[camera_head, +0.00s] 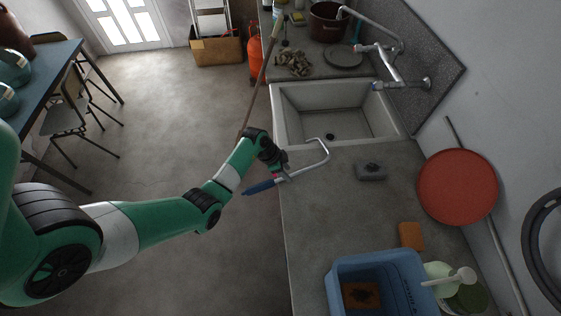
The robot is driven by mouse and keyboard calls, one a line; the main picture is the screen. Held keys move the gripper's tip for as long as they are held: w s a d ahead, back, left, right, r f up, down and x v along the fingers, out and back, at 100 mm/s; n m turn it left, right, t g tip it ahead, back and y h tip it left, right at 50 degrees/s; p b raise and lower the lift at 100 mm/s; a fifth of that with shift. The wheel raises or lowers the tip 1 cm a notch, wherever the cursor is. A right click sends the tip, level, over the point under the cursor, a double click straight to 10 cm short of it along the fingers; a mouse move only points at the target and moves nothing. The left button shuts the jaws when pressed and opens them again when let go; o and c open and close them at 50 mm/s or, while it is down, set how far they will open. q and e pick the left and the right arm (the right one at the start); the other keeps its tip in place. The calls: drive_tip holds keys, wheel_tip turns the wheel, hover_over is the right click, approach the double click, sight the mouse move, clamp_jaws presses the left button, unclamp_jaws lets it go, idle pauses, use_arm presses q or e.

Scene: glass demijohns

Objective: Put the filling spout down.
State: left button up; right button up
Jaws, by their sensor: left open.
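The filling spout (309,167) is a bent, pale metal tube with a hooked end and a dark blue grip. Its tube is over the grey counter (348,210), just below the sink, and its blue grip sticks out past the counter's left edge. Whether the tube touches the counter cannot be told. My left gripper (281,170) is open at the spout, by the join of tube and blue grip. The fingertips are small and dark, so contact is unclear. My right gripper is out of view.
A sink (292,126) with a tap (390,66) lies beyond the spout. A grey block (371,171), an orange sponge (411,236) and a blue tub (335,276) are on the counter. A red disc (457,187) is at the wall. The counter's middle is bare.

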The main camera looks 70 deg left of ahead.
use_arm(q)
drive_tip(key=d+p+v, duration=0.1)
drive_tip(key=v, duration=0.6)
drive_tip(key=shift+a+r+p, duration=0.15)
drive_tip(key=shift+a+p, duration=0.2)
drive_tip(key=shift+a, duration=0.15)
drive_tip(key=shift+s, duration=0.1)
